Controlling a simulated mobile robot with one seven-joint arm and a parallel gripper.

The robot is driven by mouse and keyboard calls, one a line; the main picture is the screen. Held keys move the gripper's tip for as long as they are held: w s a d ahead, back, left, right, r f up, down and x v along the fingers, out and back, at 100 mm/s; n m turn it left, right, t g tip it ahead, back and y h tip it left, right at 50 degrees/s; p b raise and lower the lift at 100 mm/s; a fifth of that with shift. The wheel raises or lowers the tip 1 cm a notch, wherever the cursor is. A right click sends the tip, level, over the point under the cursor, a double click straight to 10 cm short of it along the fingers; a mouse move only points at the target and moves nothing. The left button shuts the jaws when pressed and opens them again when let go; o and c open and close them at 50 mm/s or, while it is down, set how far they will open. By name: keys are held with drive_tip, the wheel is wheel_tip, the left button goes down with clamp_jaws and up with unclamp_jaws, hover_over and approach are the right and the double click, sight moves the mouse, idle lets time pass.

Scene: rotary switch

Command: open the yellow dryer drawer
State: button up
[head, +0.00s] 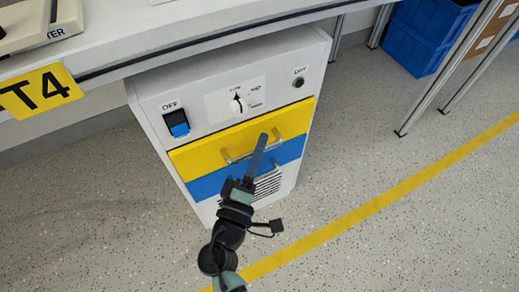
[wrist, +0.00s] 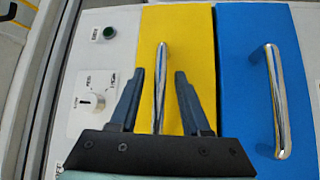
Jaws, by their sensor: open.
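The yellow drawer (head: 210,152) is the upper drawer on the front of a white dryer cabinet (head: 160,98), and it looks shut. It also shows in the wrist view (wrist: 190,28). Its silver bar handle (wrist: 161,62) runs up the middle of the wrist view. My gripper (head: 260,145) is in front of the yellow drawer in the head view. In the wrist view my gripper (wrist: 160,75) is open, with one finger on each side of the yellow drawer's handle. I cannot tell whether either finger touches it. My gripper hides part of the handle in the head view.
A blue drawer (head: 207,186) with its own handle (wrist: 276,100) lies just below the yellow one. A blue switch (head: 177,123), a rotary knob (head: 237,105) and a green button (head: 299,83) sit above. A white table (head: 130,47) overhangs the cabinet. Floor in front is clear.

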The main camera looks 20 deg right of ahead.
clamp_jaws()
idle(1.4)
